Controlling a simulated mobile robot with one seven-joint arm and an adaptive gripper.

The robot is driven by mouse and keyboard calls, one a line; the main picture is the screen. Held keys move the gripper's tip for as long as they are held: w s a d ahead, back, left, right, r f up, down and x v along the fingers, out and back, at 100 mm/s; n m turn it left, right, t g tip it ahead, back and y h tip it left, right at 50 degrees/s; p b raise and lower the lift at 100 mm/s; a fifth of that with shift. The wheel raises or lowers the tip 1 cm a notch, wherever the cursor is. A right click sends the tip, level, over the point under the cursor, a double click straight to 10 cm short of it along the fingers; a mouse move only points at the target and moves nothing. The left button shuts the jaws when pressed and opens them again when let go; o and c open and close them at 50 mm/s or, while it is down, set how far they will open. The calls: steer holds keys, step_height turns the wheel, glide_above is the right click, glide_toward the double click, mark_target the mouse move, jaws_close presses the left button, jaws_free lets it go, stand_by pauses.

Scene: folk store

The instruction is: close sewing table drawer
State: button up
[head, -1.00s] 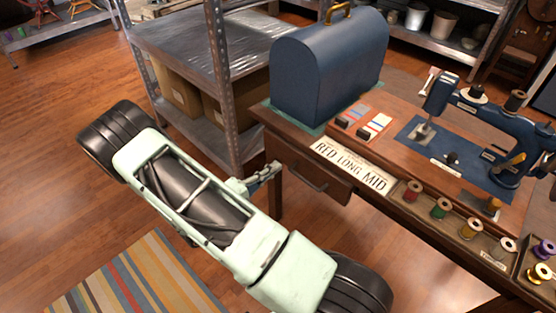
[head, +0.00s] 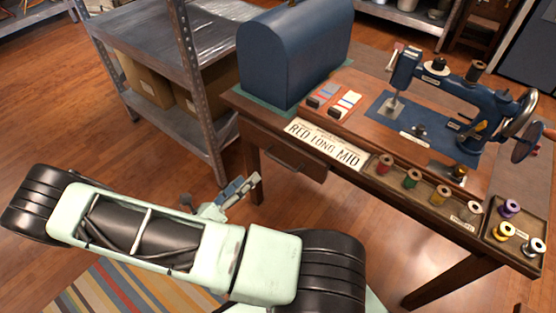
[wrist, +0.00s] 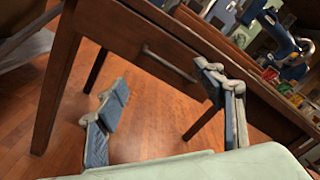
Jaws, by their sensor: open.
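The sewing table (head: 340,168) is dark wood. Its drawer (head: 283,152) is under the front edge at the left end, below the "RED LONG MID" plate, with a dark bar handle (head: 285,160). The drawer front also shows in the wrist view (wrist: 130,32), tilted, with its handle (wrist: 168,63) beyond my fingers. How far the drawer stands out is hard to tell. My gripper (head: 238,190) is left of and below the drawer, apart from it, in front of the table's left leg. In the wrist view my gripper (wrist: 165,108) is open and empty, fingers wide apart.
A blue domed case (head: 295,55), a sewing machine (head: 450,85) and several thread spools (head: 412,178) stand on the tabletop. A metal shelf (head: 195,90) with boxes stands close on the left. A striped rug (head: 110,288) lies below my arm. Floor under the table is open.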

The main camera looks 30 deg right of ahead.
mark_target(281, 161)
steer(key=o, duration=0.8)
steer(key=m, duration=0.2)
steer(key=s+d+m, duration=0.1)
steer(key=m, duration=0.2)
steer(key=shift+s+d+f+m, duration=0.35)
steer(key=shift+d+m, duration=0.05)
steer(key=shift+o, duration=0.6)
steer(key=m, duration=0.2)
steer(key=d+m, duration=0.1)
steer(key=shift+s+d+f+m+p, duration=0.1)
steer(key=shift+s+f+m+p, duration=0.05)
steer(key=shift+s+m+p, duration=0.2)
steer(key=x, duration=1)
steer(key=shift+w+d+b, duration=0.25)
steer(key=shift+d+b, duration=0.05)
steer(key=shift+b, duration=0.05)
